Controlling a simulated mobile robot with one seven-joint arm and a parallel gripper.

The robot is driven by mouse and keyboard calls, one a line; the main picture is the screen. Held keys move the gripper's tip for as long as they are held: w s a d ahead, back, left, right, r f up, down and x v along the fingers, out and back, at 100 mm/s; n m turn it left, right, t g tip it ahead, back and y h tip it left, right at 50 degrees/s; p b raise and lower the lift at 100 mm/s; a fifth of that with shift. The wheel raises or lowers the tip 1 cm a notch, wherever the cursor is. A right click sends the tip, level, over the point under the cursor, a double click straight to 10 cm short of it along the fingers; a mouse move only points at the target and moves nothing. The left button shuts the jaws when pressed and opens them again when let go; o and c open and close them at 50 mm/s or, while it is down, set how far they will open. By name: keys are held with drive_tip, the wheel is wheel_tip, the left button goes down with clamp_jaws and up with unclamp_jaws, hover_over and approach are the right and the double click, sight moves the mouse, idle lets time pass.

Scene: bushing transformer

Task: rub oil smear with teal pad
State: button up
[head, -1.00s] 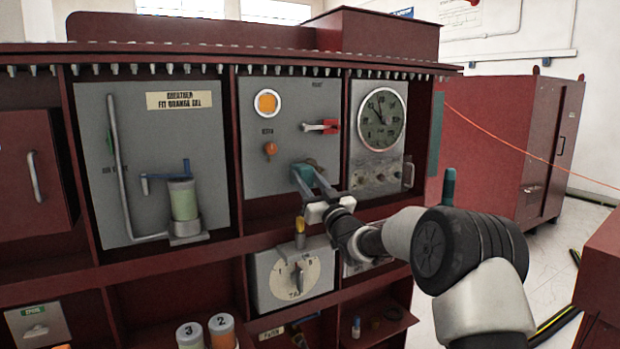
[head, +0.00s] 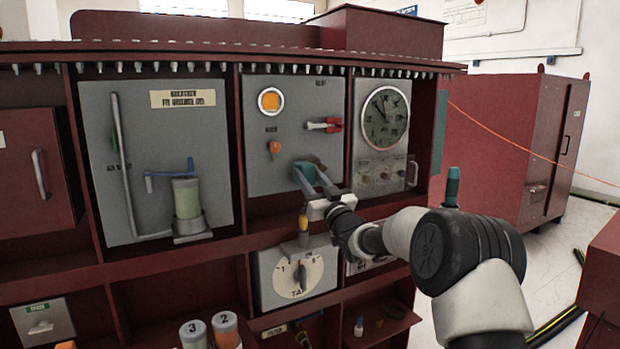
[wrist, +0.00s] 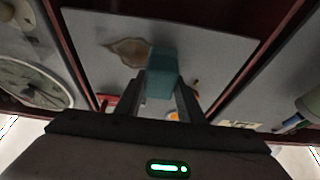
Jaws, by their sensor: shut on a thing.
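The teal pad (wrist: 161,72) is held between the two fingers of my gripper (wrist: 163,92) in the wrist view. The oil smear (wrist: 127,49) is a brown patch on the grey panel, just left of the pad in that view. The pad's far end reaches the smear's edge; I cannot tell whether it touches the panel. In the head view my gripper (head: 313,178) is at the lower part of the middle grey panel (head: 262,165), with a bit of teal showing at its tips. The smear is not clearly visible there.
Around my gripper are an orange knob (head: 275,148), a red-handled lever (head: 325,125), a round gauge (head: 386,118) and a tap-changer dial (head: 298,276) below. A dark red shelf edge (head: 270,233) runs under the panel. A dark red cabinet (head: 515,150) stands at right.

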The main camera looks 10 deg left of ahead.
drive_tip(key=shift+w+a, duration=0.35)
drive_tip(key=shift+w, duration=0.05)
drive_tip(key=shift+d, duration=0.15)
drive_tip(key=w+d, duration=0.2)
drive_tip(key=d, duration=0.1)
drive_tip(key=w+d+p, duration=0.1)
drive_tip(key=w+d, duration=0.1)
drive_tip(key=d, duration=0.1)
drive_tip(key=w+d+p, duration=0.1)
drive_tip(key=w+d, duration=0.1)
drive_tip(key=d, duration=0.1)
drive_tip(key=shift+w, duration=0.2)
idle(0.8)
